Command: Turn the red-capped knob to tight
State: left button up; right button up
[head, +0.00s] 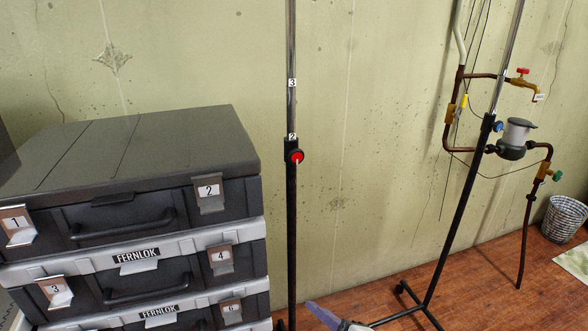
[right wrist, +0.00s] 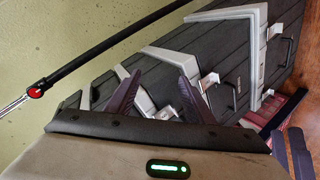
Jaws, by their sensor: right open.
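The red-capped knob (head: 294,157) sits on a black collar on a vertical pole, where the chrome upper tube enters the black lower tube. A small white mark shows on its cap. It also shows at the left of the right wrist view (right wrist: 36,92). My right gripper (right wrist: 159,72) is open and empty, its two purple fingers apart, with the knob well off to their left. In the head view only a purple finger and a pale part of it appear at the bottom edge, below the knob and right of the pole. My left gripper is not identifiable.
Stacked dark cases (head: 150,150) with numbered latches stand left of the pole. A second stand (head: 462,205) with a blue knob (head: 498,126) is at the right, near wall pipes (head: 450,125) and a wicker basket (head: 563,218). The wall right of the pole is clear.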

jog(key=w+a+r+n+t+b, duration=0.1)
jog(key=w+a+r+n, duration=0.2)
jog(key=w+r+n, duration=0.3)
jog(key=n+t+b, duration=0.4)
jog(key=n+t, duration=0.1)
jog(key=n, duration=1.2)
send_near(298, 157)
jog(key=shift+h, duration=0.3)
jog(key=x, duration=0.8)
jog(key=shift+w+a, duration=0.2)
jog(key=shift+a, duration=0.05)
jog(key=c, duration=1)
jog(key=shift+c, duration=0.2)
